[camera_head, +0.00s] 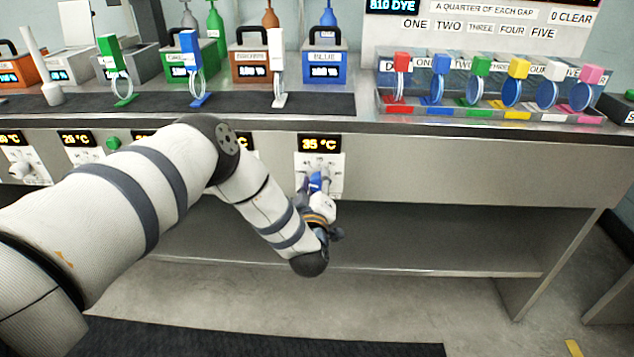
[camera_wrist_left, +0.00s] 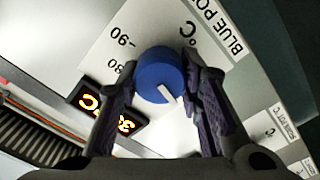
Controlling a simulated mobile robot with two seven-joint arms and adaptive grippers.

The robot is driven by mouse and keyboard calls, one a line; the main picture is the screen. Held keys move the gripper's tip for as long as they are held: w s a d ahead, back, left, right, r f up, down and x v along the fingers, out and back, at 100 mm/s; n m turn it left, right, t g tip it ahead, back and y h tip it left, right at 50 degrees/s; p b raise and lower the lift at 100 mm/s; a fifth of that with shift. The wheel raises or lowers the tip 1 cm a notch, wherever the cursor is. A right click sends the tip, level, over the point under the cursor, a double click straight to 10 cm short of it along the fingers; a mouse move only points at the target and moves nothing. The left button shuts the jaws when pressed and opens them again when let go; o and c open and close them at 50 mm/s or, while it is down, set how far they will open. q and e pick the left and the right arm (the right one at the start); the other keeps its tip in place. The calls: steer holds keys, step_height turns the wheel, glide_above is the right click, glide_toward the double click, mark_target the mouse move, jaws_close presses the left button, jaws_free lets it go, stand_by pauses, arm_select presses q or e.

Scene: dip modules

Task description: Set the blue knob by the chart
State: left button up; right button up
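The blue knob (camera_wrist_left: 160,75) sits on a white dial plate lettered BLUE PO..., with a white pointer line on its face. In the left wrist view the pointer aims to the lower right; printed 80 and 90 show at its left. My left gripper (camera_wrist_left: 158,65) has one finger on each side of the knob, and both fingertips appear to touch it. In the head view my left gripper (camera_head: 319,186) is at the dial under the 35 °C display (camera_head: 320,144) and partly hides it. The chart (camera_head: 480,28) is at the top right, cut off, reading 810 DYE. My right gripper is not in view.
Other dials with displays (camera_head: 76,139) are along the bench front to the left. A rack (camera_head: 490,116) of coloured tabs with rings stands on the bench right. A blue box (camera_head: 324,63) stands behind the dark mat (camera_head: 330,104). The lower shelf (camera_head: 420,240) looks clear.

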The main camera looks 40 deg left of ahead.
arm_select(q)
steer(key=shift+c, duration=1)
steer(key=shift+m, duration=0.3)
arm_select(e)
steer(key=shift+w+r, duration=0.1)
arm_select(q)
steer(key=shift+d+r+m+p, duration=0.1)
steer(key=shift+m+p, duration=0.2)
steer(key=shift+m, duration=0.7)
steer(key=shift+m+p, duration=0.35)
steer(key=shift+m, duration=2.25)
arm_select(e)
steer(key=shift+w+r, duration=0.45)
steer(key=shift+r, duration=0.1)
arm_select(q)
steer(key=shift+d, duration=0.1)
steer(key=o, duration=1.2)
